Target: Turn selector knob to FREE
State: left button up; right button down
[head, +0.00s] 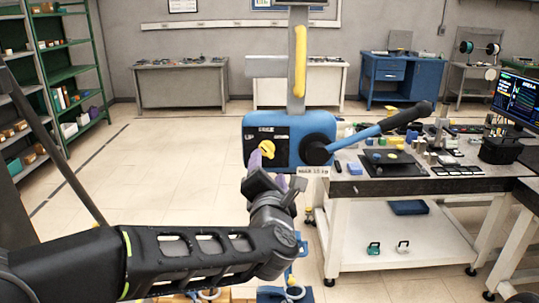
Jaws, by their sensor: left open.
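The yellow selector knob (267,148) sits on a black panel on the front of a blue machine head (288,126). My right gripper is not in view.
A blue lever (372,131) with a black grip sticks out to the right from a black hub. A workbench (345,190) with parts and trays stands to the right. Green shelves (72,70) stand at the left. The floor left of the machine is clear.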

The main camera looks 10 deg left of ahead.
aim_at(268, 152)
pick_arm(q)
jog(key=p+x, duration=0.2)
jog(key=x, duration=0.4)
jog(key=shift+w+r, duration=0.1)
jog(key=shift+w, duration=0.1)
jog(key=shift+w+a+p, duration=0.25)
jog(key=shift+w+p, duration=0.1)
jog(key=shift+w, duration=0.25)
jog(key=c, duration=1.4)
